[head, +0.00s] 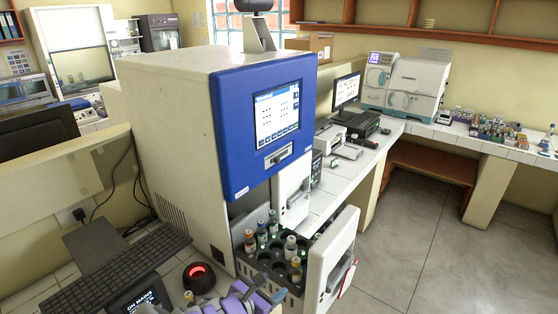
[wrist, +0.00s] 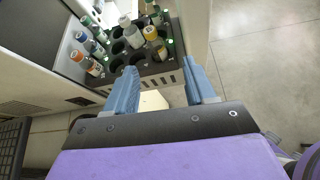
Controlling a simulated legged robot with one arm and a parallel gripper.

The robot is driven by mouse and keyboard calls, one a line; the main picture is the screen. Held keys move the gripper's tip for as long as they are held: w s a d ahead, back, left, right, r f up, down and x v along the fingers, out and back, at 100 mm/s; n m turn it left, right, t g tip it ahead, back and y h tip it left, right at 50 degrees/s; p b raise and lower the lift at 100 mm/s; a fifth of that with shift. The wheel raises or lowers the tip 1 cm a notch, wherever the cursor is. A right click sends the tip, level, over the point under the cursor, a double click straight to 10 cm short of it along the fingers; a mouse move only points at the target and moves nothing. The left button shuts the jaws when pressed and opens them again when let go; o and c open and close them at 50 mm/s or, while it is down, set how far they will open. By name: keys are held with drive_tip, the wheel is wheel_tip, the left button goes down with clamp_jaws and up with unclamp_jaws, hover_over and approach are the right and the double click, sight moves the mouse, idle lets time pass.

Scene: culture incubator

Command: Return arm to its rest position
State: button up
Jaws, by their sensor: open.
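My gripper (wrist: 160,78) shows in the wrist view with its two blue fingers apart and nothing between them. It points toward the near edge of the black bottle rack (wrist: 160,80). In the head view, part of my purple arm and gripper (head: 262,293) shows at the bottom, in front of the culture incubator (head: 170,130). The incubator's drawer is pulled out, its white front (head: 335,255) to the right. The rack in it holds several capped bottles, among them one with a yellow cap (head: 296,268), and has several empty holes.
A keyboard (head: 125,280) and a round device with a red light (head: 199,277) lie on the left counter. The open drawer juts out over the floor beside my arm. The grey floor (head: 420,240) to the right is clear. A monitor (head: 346,90) stands behind.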

drive_tip(key=s+d+r+m+g+b, duration=0.1)
drive_tip(key=s+d+m+g, duration=0.4)
drive_tip(key=s+d+m, duration=0.5)
drive_tip(key=s+d+r+m+g+b, duration=0.1)
drive_tip(key=s+d+m+g+b, duration=0.1)
drive_tip(key=s+d+m+g, duration=0.75)
drive_tip(key=s+a+m+t+y+b, duration=0.1)
drive_tip(key=s+a+m+t+y, duration=0.1)
drive_tip(key=s+a+m+y, duration=0.2)
drive_tip(key=shift+s+a+m+y+b, duration=0.4)
drive_tip(key=shift+s+m+y, duration=1.4)
drive_tip(key=shift+s, duration=1.2)
drive_tip(key=shift+d+r+m+h, duration=0.1)
drive_tip(key=shift+m+h, duration=0.15)
drive_tip(key=shift+h, duration=0.05)
